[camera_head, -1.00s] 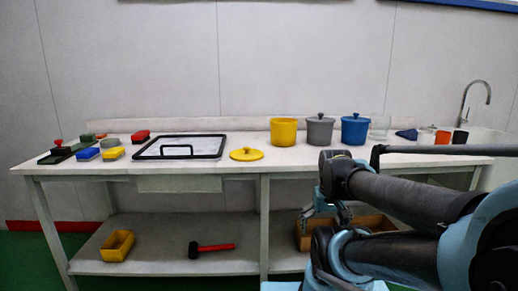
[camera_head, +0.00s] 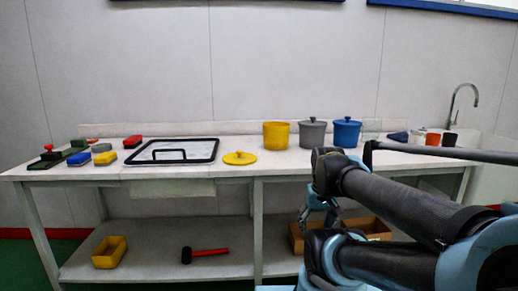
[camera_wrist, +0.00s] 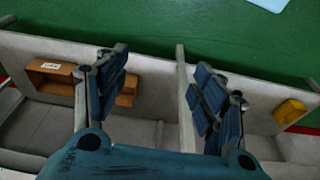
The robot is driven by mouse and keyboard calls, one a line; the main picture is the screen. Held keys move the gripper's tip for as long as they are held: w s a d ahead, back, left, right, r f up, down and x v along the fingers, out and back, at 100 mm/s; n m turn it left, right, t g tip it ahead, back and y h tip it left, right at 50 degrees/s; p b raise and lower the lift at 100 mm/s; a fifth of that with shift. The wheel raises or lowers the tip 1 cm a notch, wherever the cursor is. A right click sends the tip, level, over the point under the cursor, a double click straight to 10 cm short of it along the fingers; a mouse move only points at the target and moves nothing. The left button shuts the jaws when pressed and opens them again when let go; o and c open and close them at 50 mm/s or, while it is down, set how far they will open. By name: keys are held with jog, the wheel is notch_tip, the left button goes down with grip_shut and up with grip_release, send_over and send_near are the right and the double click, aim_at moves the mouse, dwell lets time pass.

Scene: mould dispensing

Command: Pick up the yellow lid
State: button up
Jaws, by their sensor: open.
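The yellow lid (camera_head: 239,158) lies flat on the bench top, with its small knob up, in front of the yellow pot (camera_head: 276,135). The yellow pot stands without a lid. My gripper (camera_head: 318,217) hangs low at the front of the bench, below the top, to the right of the lid and apart from it. In the wrist view my gripper (camera_wrist: 160,95) has its two blue fingers spread wide with nothing between them. The lid is not in the wrist view.
A grey pot (camera_head: 312,135) and a blue pot (camera_head: 346,134), both lidded, stand right of the yellow pot. A black-framed tray (camera_head: 215,150) lies left of the lid. The lower shelf (camera_head: 150,262) holds a yellow box, a hammer and a wooden box (camera_head: 375,229).

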jog(key=w+a+r+n+y, duration=0.1)
jog(key=w+a+r+n, duration=0.15)
jog(key=w+r, duration=0.7)
notch_tip(320, 180, up, 18)
jog(key=n+y, duration=0.2)
jog(key=n, duration=0.5)
send_over(240, 155)
jog(key=s+d, duration=0.3)
jog(key=d, duration=0.2)
jog(key=x, duration=1.6)
jog(key=shift+w+a, duration=0.25)
jog(key=shift+a, duration=0.1)
jog(key=c, duration=1.1)
